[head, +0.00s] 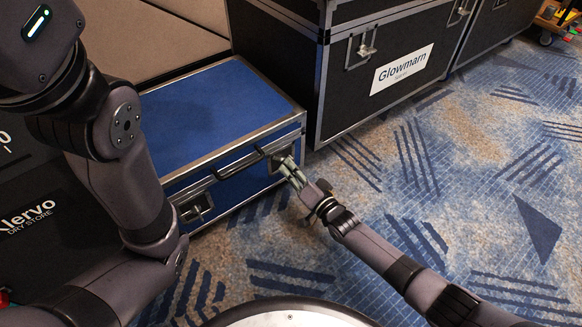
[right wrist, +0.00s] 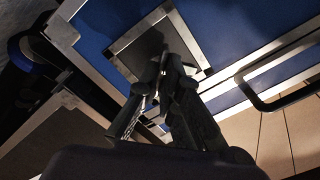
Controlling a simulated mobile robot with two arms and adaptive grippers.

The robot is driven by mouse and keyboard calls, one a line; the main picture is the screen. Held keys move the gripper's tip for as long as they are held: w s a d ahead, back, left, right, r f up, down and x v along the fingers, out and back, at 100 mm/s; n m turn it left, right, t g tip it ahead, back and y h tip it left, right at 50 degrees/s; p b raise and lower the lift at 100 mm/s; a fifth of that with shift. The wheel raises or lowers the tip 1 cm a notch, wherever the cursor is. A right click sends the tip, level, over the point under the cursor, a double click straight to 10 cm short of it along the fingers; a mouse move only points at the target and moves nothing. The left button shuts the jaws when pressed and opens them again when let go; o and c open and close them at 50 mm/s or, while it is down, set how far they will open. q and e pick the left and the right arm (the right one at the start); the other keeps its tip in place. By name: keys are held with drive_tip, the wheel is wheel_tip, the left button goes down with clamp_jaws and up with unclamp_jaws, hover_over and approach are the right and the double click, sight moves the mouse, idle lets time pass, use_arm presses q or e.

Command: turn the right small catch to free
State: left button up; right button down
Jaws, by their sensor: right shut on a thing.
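A blue case (head: 215,108) with metal edges stands on the carpet. The right small catch sits in a dark recessed plate with a metal rim (right wrist: 134,42) at the right end of the case's front. My right gripper (head: 286,166) reaches it from the front and is shut on the catch. In the right wrist view the fingers (right wrist: 164,84) meet over the plate and hide most of the catch, so its turn cannot be read. The left small catch (head: 195,208) is at the front's left end. My left arm crosses the left side, but its gripper is out of view.
A black handle (head: 240,164) lies between the two catches; it also shows in the right wrist view (right wrist: 282,96). A large black case (head: 350,100) labelled Glowmarn stands close behind and right. A black case (head: 30,215) is at left. Patterned carpet (head: 440,165) is open at right.

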drive_tip(key=shift+n+p, duration=0.8)
drive_tip(key=shift+n, duration=4.1)
drive_tip(key=c, duration=1.8)
unclamp_jaws()
drive_tip(key=shift+s, duration=0.1)
drive_tip(key=v, duration=1.2)
